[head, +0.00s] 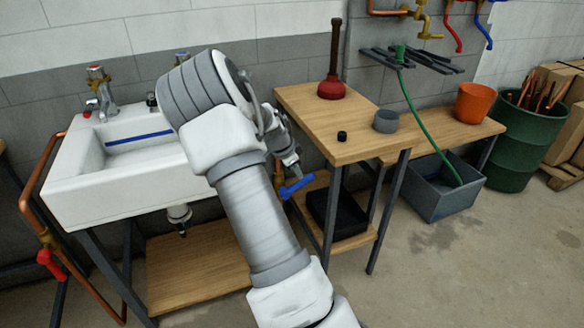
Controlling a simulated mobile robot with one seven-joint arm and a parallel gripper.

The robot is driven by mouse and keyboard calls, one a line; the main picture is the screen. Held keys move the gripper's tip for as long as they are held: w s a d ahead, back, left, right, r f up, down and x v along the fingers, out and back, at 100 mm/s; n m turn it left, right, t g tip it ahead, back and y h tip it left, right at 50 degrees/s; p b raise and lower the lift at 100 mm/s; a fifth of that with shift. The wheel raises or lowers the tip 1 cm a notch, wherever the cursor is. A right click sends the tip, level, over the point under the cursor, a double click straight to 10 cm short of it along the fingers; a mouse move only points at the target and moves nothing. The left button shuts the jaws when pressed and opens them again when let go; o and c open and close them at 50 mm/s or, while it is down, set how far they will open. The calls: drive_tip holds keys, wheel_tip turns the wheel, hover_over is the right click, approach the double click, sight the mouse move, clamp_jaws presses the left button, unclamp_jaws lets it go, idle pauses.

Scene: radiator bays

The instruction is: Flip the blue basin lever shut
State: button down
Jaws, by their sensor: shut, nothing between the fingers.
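The blue basin lever (296,187) shows below and to the right of the white basin (72,190), beside the wooden bench. It points out to the right, slightly upward; its valve body is mostly hidden behind my arm. My gripper (292,168) is shut and empty, with its fingertips just above the lever. I cannot tell whether they touch it.
A red lever (50,263) sits on the copper pipe at left. Floor at right front is clear.

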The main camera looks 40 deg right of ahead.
sight(308, 180)
drive_tip(key=shift+x, duration=1.2)
drive_tip(key=shift+s+d+f+y, duration=0.1)
drive_tip(key=shift+s+d+y, duration=0.05)
drive_tip(key=shift+d+y, duration=0.15)
drive_tip(key=shift+s+d+f+t+y, duration=0.15)
drive_tip(key=shift+d+f+y, duration=0.2)
drive_tip(key=shift+y, duration=0.3)
drive_tip(key=shift+d+f+t+y, duration=0.15)
drive_tip(key=shift+d+f+y, duration=0.2)
drive_tip(key=shift+y, duration=0.3)
drive_tip(key=shift+d+f+y, duration=0.2)
drive_tip(key=shift+f+y, duration=0.1)
drive_tip(key=shift+f, duration=0.25)
wheel_tip(308, 180, up, 14)
drive_tip(key=s+p, duration=0.2)
drive_tip(key=p, duration=0.3)
drive_tip(key=shift+s+a, duration=0.3)
drive_tip(key=shift+s, duration=0.05)
